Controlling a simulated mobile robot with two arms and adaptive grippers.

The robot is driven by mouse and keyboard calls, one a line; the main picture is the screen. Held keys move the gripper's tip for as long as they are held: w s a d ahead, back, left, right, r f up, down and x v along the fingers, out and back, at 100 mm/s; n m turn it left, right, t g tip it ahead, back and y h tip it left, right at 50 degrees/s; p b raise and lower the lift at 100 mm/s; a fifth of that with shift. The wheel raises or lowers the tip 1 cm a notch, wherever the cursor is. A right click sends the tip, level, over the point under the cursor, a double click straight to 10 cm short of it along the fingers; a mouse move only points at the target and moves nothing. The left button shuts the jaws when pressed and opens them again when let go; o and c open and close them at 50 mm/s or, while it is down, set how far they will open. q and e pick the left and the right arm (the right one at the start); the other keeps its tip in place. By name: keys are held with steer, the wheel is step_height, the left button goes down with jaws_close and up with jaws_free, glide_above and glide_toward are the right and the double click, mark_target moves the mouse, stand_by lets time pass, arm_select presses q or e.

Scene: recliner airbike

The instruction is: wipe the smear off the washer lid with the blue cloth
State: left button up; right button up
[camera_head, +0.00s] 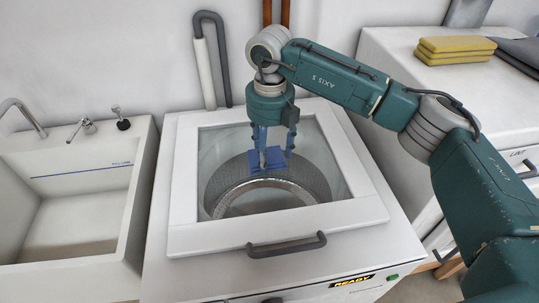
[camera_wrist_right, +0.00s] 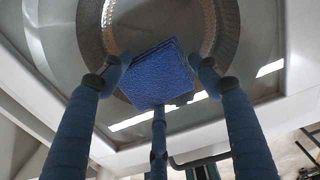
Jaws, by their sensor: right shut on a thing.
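The washer lid (camera_head: 183,180) is a closed white frame around a clear glass pane, with a dark handle (camera_head: 287,245) at its front edge. The metal drum (camera_head: 262,200) shows through the glass. My right gripper (camera_head: 276,155) points down over the back middle of the glass and is shut on the blue cloth (camera_head: 288,164). The folded blue cloth (camera_wrist_right: 158,72) also shows between the fingers in the right wrist view, at or close above the glass. I cannot make out a smear; the cloth and fingers hide part of the pane. My left gripper is out of view.
A white sink (camera_head: 75,205) with a tap stands at left. A white machine (camera_head: 460,90) at right carries stacked yellow cloths (camera_head: 455,49) and a grey cloth (camera_head: 520,50). The front of the lid is clear.

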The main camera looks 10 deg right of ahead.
steer(key=shift+w+d, duration=0.25)
steer(key=shift+w, duration=0.25)
steer(key=shift+w+d, duration=0.2)
steer(key=shift+w, duration=0.25)
steer(key=shift+s+a, duration=0.2)
steer(key=shift+s, duration=0.45)
steer(key=shift+s+a, duration=0.25)
steer(key=shift+s, duration=0.45)
steer(key=shift+s+a, duration=0.2)
steer(key=shift+s, duration=0.45)
steer(key=shift+w+d+b, duration=0.25)
steer(key=shift+w+d, duration=0.05)
steer(key=shift+w, duration=0.7)
steer(key=shift+w+d+b, duration=0.25)
steer(key=shift+w+d, duration=0.05)
steer(key=shift+w, duration=0.65)
steer(key=shift+s+a, duration=0.3)
steer(key=shift+s, duration=0.7)
steer(key=shift+s+a, duration=0.3)
steer(key=shift+s, duration=0.65)
steer(key=shift+r+p, duration=0.6)
steer(key=shift+r, duration=0.95)
